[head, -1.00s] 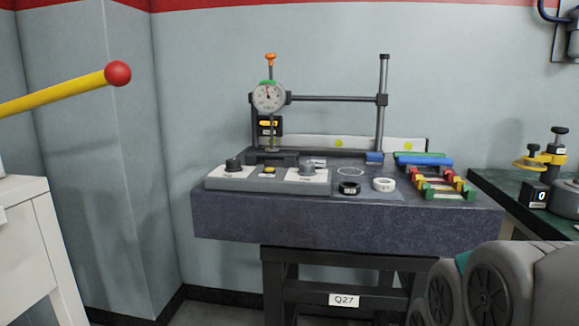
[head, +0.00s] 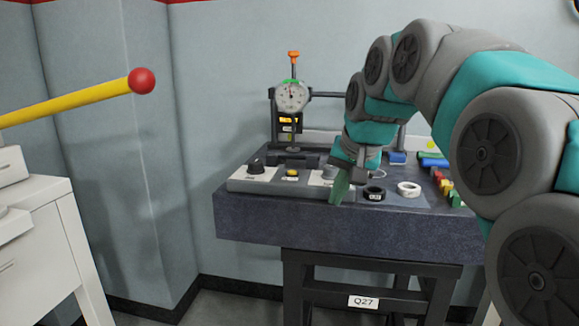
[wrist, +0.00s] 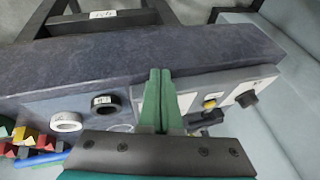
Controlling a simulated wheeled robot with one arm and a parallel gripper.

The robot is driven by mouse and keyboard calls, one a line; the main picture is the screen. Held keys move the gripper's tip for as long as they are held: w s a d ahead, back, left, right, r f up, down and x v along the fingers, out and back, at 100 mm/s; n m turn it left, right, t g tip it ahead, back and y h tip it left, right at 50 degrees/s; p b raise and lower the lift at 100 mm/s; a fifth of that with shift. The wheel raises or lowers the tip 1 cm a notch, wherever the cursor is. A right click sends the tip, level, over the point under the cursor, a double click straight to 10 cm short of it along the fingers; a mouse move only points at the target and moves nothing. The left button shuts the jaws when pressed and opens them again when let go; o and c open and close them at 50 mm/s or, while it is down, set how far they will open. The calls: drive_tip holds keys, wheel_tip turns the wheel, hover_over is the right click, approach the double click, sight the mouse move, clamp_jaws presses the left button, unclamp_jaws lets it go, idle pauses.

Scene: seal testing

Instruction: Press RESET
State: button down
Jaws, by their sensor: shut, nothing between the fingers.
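A low grey control panel (head: 265,185) lies along the front left of the stone table. My gripper (head: 338,200), with green fingers closed together, points down at the panel's right end. Whether it touches the panel I cannot tell. In the wrist view, the yellow button (wrist: 210,104) lies right of the fingertips (wrist: 160,72).
A black ring (head: 374,193) and a white ring (head: 409,188) lie right of my gripper. A dial gauge (head: 291,97) on a stand rises behind the panel. Coloured blocks (head: 447,186) are partly hidden by my arm. A yellow lever with a red ball (head: 141,81) is at left.

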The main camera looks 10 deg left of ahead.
drive_tip(key=w+a+r+m+t+y, duration=0.1)
drive_tip(key=w+a+r+t+y, duration=0.1)
drive_tip(key=w+a+r, duration=0.7)
wheel_tip(320, 180, up, 4)
drive_tip(key=shift+w+a+t+p, duration=0.25)
drive_tip(key=shift+a+t+p, duration=0.1)
drive_tip(key=shift+a+t, duration=0.2)
drive_tip(key=shift+f, duration=0.1)
